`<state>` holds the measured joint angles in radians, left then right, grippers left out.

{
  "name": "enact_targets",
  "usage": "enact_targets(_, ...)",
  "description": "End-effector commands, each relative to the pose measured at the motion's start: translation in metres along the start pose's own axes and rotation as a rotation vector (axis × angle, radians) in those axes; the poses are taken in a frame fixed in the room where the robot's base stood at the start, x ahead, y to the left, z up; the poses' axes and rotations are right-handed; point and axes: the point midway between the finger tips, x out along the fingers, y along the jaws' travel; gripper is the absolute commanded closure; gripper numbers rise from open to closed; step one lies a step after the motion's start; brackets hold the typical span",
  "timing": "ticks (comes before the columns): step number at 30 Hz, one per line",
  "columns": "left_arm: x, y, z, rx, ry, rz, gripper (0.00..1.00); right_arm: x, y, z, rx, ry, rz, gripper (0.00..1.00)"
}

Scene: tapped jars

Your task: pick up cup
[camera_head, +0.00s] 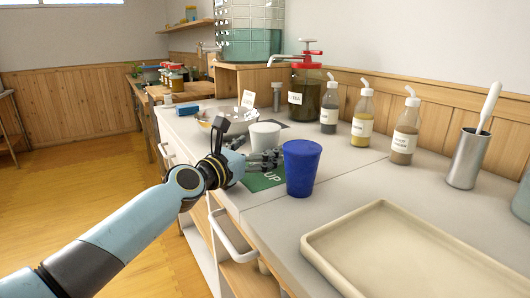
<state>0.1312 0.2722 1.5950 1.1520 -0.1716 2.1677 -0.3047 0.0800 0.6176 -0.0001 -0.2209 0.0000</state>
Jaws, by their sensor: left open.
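A blue cup (302,168) stands upright on the counter at the middle of the head view, wider at its top. A white cup (265,138) stands behind it and to the left. My left gripper (274,160) is open, at the left of the blue cup and in front of the white cup. Its fingers hide the lower part of the white cup. I cannot tell whether the fingers touch either cup. A green mat (264,181) with white lettering lies below the gripper, partly hidden by it and the blue cup. My right gripper is not in view.
A cream tray (402,284) fills the counter's front right. Behind are several labelled bottles (405,135), a metal holder (467,160) with a white-handled tool, and a red-topped tea jar (306,95). A metal bowl (218,116) sits farther back. Counter right of the blue cup is clear.

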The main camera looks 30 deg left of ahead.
Motion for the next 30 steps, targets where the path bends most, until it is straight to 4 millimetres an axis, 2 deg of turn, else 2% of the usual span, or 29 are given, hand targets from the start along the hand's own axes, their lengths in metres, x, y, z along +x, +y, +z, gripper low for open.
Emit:
enact_targets(1, 0.009, 0.000, -0.005, -0.002, 0.000, 0.001, 0.13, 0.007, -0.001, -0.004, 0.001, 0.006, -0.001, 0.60)
enact_targets(5, 0.024, 0.000, -0.003, 0.000, 0.000, 0.000, 0.13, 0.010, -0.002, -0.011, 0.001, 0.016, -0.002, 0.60)
enact_targets(13, 0.026, 0.000, -0.002, 0.000, 0.001, 0.000, 0.13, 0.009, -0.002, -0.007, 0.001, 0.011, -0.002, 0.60)
enact_targets(27, 0.026, 0.000, -0.002, 0.001, 0.001, 0.000, 0.74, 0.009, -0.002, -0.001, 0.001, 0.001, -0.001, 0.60)
enact_targets(30, 0.026, 0.000, -0.001, 0.001, 0.000, 0.000, 0.77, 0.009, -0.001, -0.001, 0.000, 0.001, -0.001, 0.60)
